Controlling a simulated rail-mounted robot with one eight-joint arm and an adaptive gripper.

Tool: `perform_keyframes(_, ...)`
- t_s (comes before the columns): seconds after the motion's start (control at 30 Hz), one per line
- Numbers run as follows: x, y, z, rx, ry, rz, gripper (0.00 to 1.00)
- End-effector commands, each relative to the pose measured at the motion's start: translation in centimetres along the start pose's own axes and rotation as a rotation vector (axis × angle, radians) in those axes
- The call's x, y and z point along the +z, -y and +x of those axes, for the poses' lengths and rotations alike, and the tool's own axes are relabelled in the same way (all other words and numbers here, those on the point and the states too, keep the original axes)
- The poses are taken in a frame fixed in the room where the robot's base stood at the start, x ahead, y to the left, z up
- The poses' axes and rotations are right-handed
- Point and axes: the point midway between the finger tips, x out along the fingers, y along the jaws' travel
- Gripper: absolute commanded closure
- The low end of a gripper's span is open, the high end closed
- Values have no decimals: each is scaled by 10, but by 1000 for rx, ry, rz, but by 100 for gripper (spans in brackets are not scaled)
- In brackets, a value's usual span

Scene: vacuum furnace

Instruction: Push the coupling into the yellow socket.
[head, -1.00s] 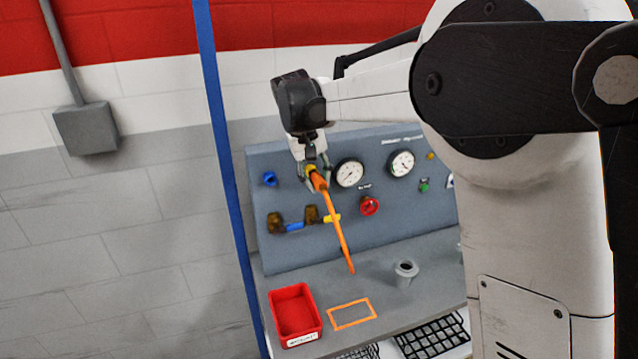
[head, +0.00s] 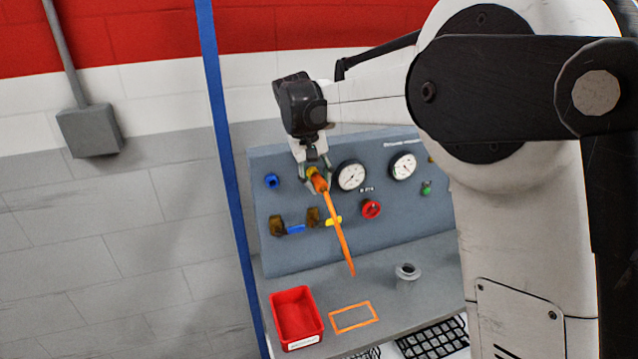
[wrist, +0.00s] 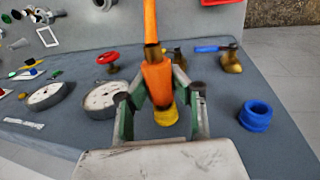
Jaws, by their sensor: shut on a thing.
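My gripper (wrist: 160,94) is shut on the orange coupling (wrist: 157,82), with a finger on each side of it. An orange hose (head: 338,232) hangs from the coupling in the head view. The yellow socket (wrist: 166,115) on the grey panel shows just beyond the coupling's end in the wrist view. The coupling's end overlaps the socket in the picture, and I cannot tell whether it is touching or inside. In the head view my gripper (head: 317,180) is close to the panel and hides most of the socket.
A blue socket (wrist: 257,115) sits beside the yellow one. Gauges (head: 351,176), a red valve knob (head: 371,209) and valves with blue and yellow handles are nearby on the panel. A red bin (head: 297,318) and a grey flanged part (head: 407,272) stand on the shelf below.

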Motion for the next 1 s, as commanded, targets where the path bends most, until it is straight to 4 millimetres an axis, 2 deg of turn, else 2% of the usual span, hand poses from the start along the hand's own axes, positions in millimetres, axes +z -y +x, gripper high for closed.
perform_keyframes(1.0, -11, 0, 0, 0, -1, 0, 100)
